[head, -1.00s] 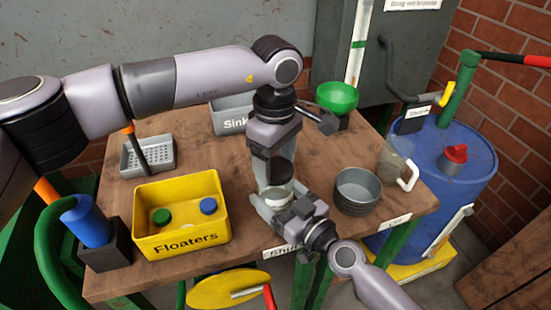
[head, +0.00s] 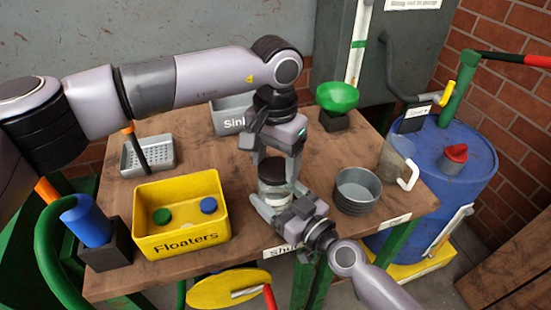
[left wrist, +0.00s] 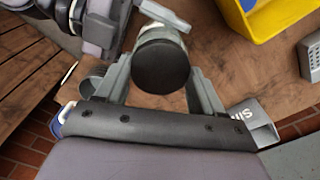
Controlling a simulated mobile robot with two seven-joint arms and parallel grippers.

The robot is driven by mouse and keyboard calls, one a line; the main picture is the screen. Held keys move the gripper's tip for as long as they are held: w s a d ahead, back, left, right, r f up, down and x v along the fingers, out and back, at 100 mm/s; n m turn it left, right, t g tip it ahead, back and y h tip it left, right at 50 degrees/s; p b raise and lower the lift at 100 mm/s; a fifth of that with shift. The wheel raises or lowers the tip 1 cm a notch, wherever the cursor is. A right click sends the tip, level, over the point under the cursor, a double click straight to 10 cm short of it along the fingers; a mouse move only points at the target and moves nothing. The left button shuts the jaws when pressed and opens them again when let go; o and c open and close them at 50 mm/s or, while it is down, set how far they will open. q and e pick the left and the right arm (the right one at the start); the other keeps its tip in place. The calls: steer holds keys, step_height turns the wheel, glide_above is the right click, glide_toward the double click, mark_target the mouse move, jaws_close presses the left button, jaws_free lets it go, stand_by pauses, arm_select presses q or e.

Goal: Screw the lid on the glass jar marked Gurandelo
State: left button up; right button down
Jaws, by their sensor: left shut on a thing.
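The glass jar (head: 272,192) stands upright near the front middle of the wooden table. No readable name on it shows. A dark lid (head: 273,168) sits at the jar's mouth; the left wrist view shows its round black top (left wrist: 161,65). How far it is threaded cannot be seen. My left gripper (head: 275,160) points down from above, shut on the lid, with a finger on either side. My right gripper (head: 279,203) comes from the front right, its fingers around the jar's lower part, shut on it. The fingers hide part of the glass.
A grey bowl (head: 355,189) is close on the right, with a clear jug (head: 393,165) beyond. Some tabletop is free.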

arm_select(q)
steer(key=shift+m, duration=0.5)
steer(key=o, duration=1.1)
steer(key=shift+c, duration=0.2)
steer(key=shift+r, duration=0.1)
steer(key=shift+r, duration=2.2)
steer(key=shift+o, duration=0.3)
